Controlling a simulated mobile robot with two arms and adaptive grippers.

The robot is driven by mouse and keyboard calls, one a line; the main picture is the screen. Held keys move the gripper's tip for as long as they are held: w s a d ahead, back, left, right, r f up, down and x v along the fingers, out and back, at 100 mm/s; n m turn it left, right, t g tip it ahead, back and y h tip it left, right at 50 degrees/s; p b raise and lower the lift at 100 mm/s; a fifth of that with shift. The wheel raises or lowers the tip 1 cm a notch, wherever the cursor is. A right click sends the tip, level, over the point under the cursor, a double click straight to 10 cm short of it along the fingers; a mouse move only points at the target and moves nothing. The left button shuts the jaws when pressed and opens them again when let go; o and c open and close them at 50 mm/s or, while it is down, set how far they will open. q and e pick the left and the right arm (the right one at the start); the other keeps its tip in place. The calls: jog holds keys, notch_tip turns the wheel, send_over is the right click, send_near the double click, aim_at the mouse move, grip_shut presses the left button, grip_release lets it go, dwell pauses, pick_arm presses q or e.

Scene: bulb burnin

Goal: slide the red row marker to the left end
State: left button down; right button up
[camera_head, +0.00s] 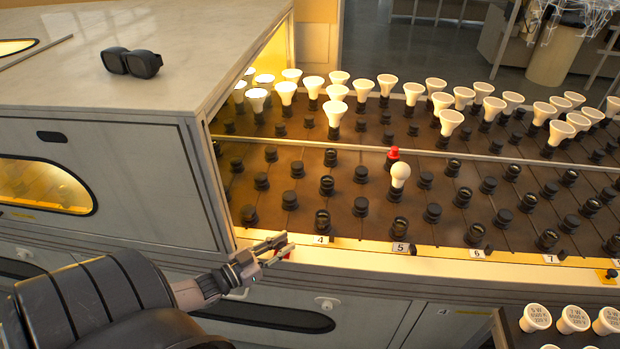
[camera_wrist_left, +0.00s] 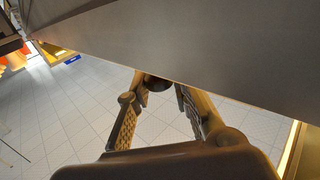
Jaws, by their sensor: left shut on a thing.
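The red row marker (camera_head: 285,256) shows as a small patch of red at the front rail, left of the number 4 label. My left gripper (camera_head: 276,249) reaches it from the left and is shut on it; the fingers hide most of the marker. In the left wrist view the two fingers (camera_wrist_left: 168,98) flank a dark round end at the underside of a grey panel; the red is not visible there. My right gripper is not in view.
The front rail (camera_head: 440,256) carries number labels. A grey cabinet (camera_head: 110,165) with dark goggles (camera_head: 132,62) stands left. A bulb tray (camera_head: 560,337) is front right.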

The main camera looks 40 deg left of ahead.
aim_at(270, 251)
pick_arm(q)
jog(key=shift+s+a, duration=0.4)
jog(key=shift+a, duration=0.25)
jog(key=shift+s+a, duration=0.4)
jog(key=shift+a, duration=0.2)
jog(key=shift+f, duration=0.1)
jog(key=c, duration=1.8)
grip_release()
jog(key=shift+o, duration=0.2)
jog(key=shift+s+a, duration=0.15)
jog(key=s+a, duration=0.2)
jog(key=s, duration=1)
jog(key=shift+w+a, duration=0.1)
